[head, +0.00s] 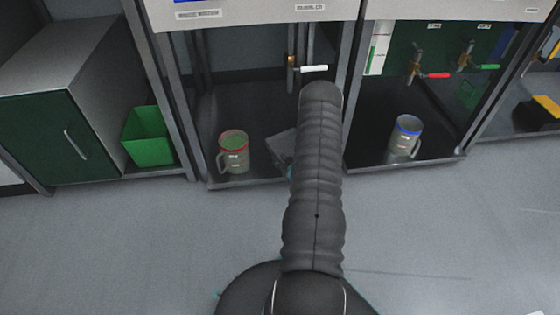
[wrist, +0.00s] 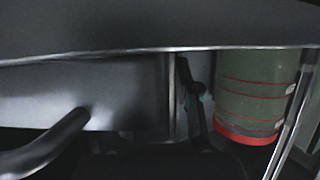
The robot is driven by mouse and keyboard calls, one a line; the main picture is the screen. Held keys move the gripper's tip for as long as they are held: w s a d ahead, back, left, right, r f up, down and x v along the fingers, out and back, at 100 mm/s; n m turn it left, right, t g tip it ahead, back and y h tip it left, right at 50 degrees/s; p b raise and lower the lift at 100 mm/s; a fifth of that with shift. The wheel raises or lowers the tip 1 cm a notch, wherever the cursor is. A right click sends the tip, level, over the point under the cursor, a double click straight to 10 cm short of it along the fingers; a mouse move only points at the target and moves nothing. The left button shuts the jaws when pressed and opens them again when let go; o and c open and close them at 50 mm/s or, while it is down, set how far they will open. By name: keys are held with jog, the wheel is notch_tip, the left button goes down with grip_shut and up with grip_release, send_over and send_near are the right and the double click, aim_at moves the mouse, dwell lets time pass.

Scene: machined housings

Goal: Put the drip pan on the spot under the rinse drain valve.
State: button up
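A grey, box-like metal piece, which looks like the drip pan (head: 281,150), sits low in the middle bay, partly hidden behind my arm. In the wrist view a broad grey metal wall (wrist: 80,95) fills the left, with a bent dark bar or handle (wrist: 48,145) in front; I cannot tell surely that this is the pan. A brass valve with a white lever (head: 295,66) hangs at the back of the middle bay, above the pan. My arm hides my gripper in the head view. Dark shapes (wrist: 195,95) in the wrist view may be its finger; its opening is unclear.
A red-rimmed jug (head: 233,150) stands left of the pan; it shows close in the wrist view (wrist: 255,95). A blue-rimmed jug (head: 406,137) stands in the right bay under red and green valves. A green bin (head: 148,137) and cabinet are left. The front floor is clear.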

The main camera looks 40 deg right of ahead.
jog(key=shift+r, duration=0.2)
jog(key=p+v, duration=0.1)
jog(key=v, duration=1.1)
jog(key=w+a+r+n+g, duration=0.1)
jog(key=w+r, duration=0.3)
jog(key=r, duration=0.3)
jog(key=w+a+r+n+g, duration=0.1)
jog(key=w+r+g, duration=0.1)
jog(key=w+r, duration=0.35)
jog(key=s+a+r+g+h, duration=0.1)
jog(key=a+r, duration=0.4)
jog(key=r, duration=0.4)
jog(key=s+a+r+g, duration=0.15)
jog(key=a+r, duration=0.35)
jog(key=r, duration=0.5)
jog(key=s+a+r, duration=0.9)
jog(key=a, duration=0.3)
jog(key=s+a+r+g+y, duration=0.1)
jog(key=s+a+r, duration=0.1)
jog(key=s+a, duration=0.3)
jog(key=s+a+r+g+y, duration=0.1)
jog(key=s+a, duration=0.4)
jog(key=s, duration=0.5)
jog(key=shift+s+a+r+y, duration=0.35)
jog(key=shift+r+y, duration=0.25)
jog(key=shift+y, duration=0.1)
